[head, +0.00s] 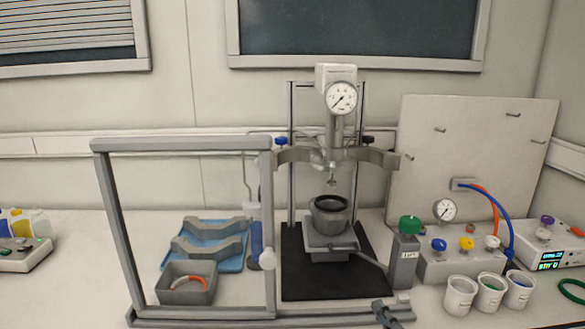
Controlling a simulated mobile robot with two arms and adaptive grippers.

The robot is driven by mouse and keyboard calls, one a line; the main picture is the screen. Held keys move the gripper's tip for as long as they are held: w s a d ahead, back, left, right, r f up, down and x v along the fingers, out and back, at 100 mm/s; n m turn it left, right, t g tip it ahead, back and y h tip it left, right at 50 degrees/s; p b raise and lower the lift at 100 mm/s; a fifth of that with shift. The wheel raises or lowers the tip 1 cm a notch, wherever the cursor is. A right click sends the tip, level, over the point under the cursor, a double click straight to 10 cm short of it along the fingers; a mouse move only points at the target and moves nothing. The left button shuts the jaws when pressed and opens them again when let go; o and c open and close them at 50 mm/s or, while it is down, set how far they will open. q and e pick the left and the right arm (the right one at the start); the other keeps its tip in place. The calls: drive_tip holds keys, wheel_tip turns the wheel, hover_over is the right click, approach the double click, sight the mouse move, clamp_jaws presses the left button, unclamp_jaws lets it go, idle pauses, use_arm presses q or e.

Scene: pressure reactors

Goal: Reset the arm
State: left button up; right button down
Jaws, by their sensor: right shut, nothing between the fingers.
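My right gripper (384,310) shows as a small dark shape at the bottom edge, right of centre. Its fingers are shut and empty, in front of the stand's base. Most of it and its arm are cut off by the frame. My left gripper is not in view. The pressure reactor stands behind: an open dark vessel (331,216) sits on a grey support over a black mat (293,266). The reactor head with a round gauge (341,98) hangs above the vessel, apart from it. Two curved grey clamp halves (376,157) are spread at its sides.
A grey shield frame (101,190) stands open at left. Behind it are a blue tray (233,262) with grey brackets and a grey bin (187,291) with rings. Right are a valve box (463,268), white cups (461,297) and a controller (553,257).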

drive_tip(key=shift+s+d+f+m+h, duration=0.25)
drive_tip(key=shift+f+m+h, duration=0.1)
drive_tip(key=shift+m+h, duration=0.35)
drive_tip(key=s+d+f+m+g+h, duration=0.3)
drive_tip(key=s+f+m+g+h, duration=0.25)
drive_tip(key=s+f+m, duration=0.5)
drive_tip(key=s+a+f+m+g+y, duration=0.2)
drive_tip(key=s+m+g, duration=0.65)
drive_tip(key=s, duration=1.55)
wheel_tip(320, 180, down, 28)
drive_tip(key=s+n+g, duration=0.1)
drive_tip(key=s+g, duration=0.1)
drive_tip(key=s+d+f+g+h, duration=0.1)
drive_tip(key=s+d+f, duration=0.1)
drive_tip(key=s+f, duration=1.2)
drive_tip(key=shift+s+f, duration=0.3)
drive_tip(key=shift+s, duration=0.7)
